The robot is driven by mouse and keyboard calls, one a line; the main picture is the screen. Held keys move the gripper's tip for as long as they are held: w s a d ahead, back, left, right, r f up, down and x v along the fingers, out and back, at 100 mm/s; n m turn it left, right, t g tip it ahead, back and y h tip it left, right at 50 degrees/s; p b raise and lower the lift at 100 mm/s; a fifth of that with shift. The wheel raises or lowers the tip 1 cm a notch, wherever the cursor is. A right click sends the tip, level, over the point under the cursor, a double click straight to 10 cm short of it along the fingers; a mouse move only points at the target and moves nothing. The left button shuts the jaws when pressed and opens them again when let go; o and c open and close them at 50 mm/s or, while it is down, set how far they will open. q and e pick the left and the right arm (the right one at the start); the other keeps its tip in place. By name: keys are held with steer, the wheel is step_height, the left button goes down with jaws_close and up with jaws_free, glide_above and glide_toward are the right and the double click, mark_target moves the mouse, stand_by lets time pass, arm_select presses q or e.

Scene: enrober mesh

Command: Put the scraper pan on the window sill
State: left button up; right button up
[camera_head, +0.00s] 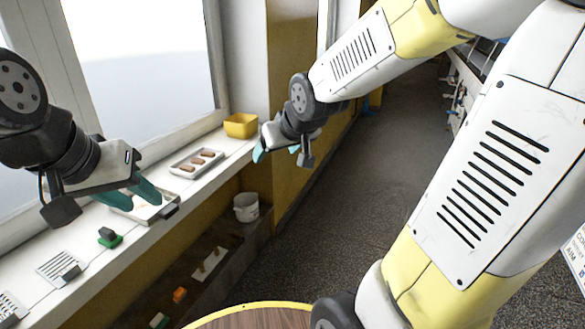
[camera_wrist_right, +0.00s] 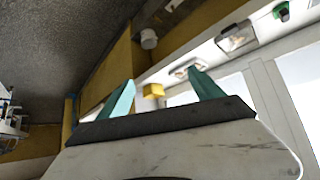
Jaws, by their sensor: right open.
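A shallow whitish pan with a dark grip at one end, which I take as the scraper pan (camera_head: 152,214), lies on the window sill (camera_head: 88,262). It also shows in the right wrist view (camera_wrist_right: 237,40). My left gripper (camera_head: 144,203) is just above the pan, its teal fingers apart and overlapping the pan's near-left part in the picture. Whether they touch it I cannot tell. My right gripper (camera_head: 277,152) is open and empty in front of the sill's far end. Its spread fingers show in the right wrist view (camera_wrist_right: 160,86).
On the sill are a tray of brown pieces (camera_head: 197,162), a yellow container (camera_head: 240,125), a green-and-black item (camera_head: 109,238) and a slatted grate (camera_head: 62,268). A white bucket (camera_head: 246,207) stands below. A round wooden table (camera_head: 250,318) is at the bottom.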

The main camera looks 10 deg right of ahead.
steer(key=s+d+r+m+g, duration=0.2)
steer(key=s+r, duration=0.1)
steer(key=s, duration=1.4)
steer(key=shift+r, duration=0.15)
